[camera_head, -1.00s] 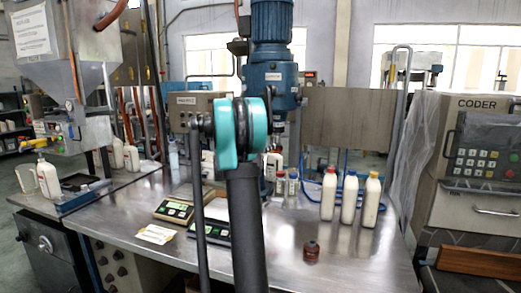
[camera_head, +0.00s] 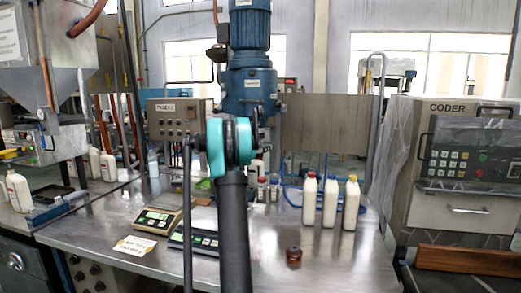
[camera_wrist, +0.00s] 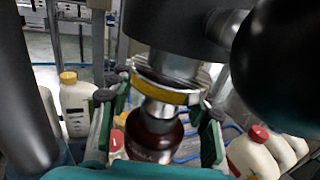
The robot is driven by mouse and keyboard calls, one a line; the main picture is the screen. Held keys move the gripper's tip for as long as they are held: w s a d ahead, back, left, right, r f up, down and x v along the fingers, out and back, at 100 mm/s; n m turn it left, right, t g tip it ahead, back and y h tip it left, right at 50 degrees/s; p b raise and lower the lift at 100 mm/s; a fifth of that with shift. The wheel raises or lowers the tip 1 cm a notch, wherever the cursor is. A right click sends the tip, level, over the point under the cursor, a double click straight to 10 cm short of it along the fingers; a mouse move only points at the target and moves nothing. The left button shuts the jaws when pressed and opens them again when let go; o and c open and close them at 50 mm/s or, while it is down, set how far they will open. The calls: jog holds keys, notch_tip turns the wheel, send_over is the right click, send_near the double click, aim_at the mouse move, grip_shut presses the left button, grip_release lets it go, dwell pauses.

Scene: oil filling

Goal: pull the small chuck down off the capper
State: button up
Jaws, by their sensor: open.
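In the wrist view my gripper (camera_wrist: 160,106) is open, with one green finger and dark pad on each side of a dark red-brown chuck (camera_wrist: 152,138). The chuck hangs under a silver spindle with a yellow-banded collar (camera_wrist: 166,93), below the dark capper head (camera_wrist: 180,28). A gap shows at the left finger; contact at the right is hard to judge. The chuck's lower end is hidden by my gripper body. In the head view the blue capper motor (camera_head: 250,85) stands behind my arm, which hides the gripper and chuck.
A small dark red part (camera_head: 294,256) stands on the steel table (camera_head: 330,265). White bottles with red, blue and yellow caps (camera_head: 330,202) stand right of the capper. Scales (camera_head: 158,217) lie left of my arm. The coder (camera_head: 460,165) is at far right.

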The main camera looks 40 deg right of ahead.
grip_shut()
dwell(0.3)
jog(key=shift+o, duration=0.3)
grip_release()
jog(key=shift+f, duration=0.15)
jog(key=shift+f, duration=1.3)
jog(key=shift+c, duration=0.3)
grip_shut()
